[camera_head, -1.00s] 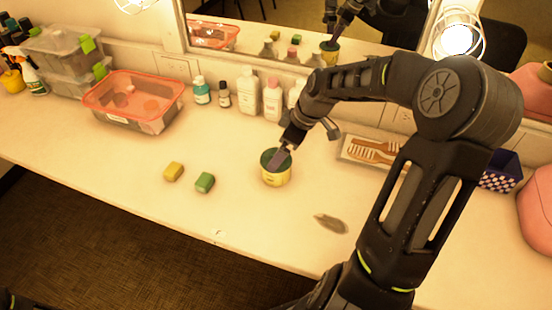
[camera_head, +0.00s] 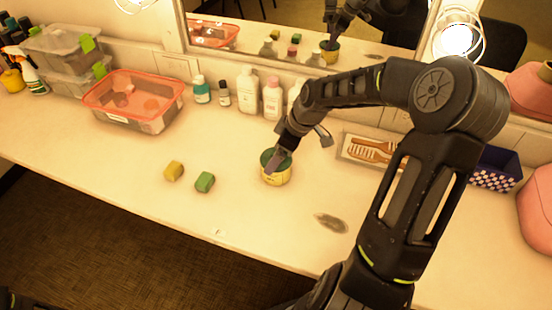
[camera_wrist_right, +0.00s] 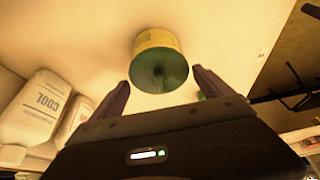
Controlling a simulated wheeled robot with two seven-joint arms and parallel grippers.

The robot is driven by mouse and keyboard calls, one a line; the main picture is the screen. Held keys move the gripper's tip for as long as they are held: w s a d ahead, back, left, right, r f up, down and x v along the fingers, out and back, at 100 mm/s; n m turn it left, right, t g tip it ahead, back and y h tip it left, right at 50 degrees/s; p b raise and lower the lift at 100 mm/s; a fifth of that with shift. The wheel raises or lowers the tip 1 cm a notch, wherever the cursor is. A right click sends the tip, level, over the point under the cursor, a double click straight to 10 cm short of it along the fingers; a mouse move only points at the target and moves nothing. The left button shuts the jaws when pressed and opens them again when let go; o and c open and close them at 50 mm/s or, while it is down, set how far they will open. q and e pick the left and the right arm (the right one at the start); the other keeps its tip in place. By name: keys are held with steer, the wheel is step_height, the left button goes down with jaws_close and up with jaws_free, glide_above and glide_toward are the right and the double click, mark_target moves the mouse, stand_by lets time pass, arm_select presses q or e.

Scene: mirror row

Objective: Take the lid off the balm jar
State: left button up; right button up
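The balm jar (camera_head: 277,178) is a squat yellow tub standing on the counter, with a dark green lid (camera_head: 268,156) on top. My right gripper (camera_head: 275,165) reaches down over the jar in the head view and partly hides the lid. In the right wrist view the jar (camera_wrist_right: 153,40) stands with its green lid (camera_wrist_right: 160,71) facing the camera. The two fingers of my right gripper (camera_wrist_right: 163,88) are spread wide, with the lid beyond the gap between their tips and nothing held. My left gripper is not in view.
A yellow block (camera_head: 173,171) and a green block (camera_head: 205,182) lie left of the jar. Bottles (camera_head: 249,92) line the mirror wall behind. The counter's front is mostly clear.

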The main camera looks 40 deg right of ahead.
steer(key=c, duration=1)
steer(key=shift+r, duration=0.15)
step_height(320, 180, up, 10)
steer(key=shift+b, duration=0.3)
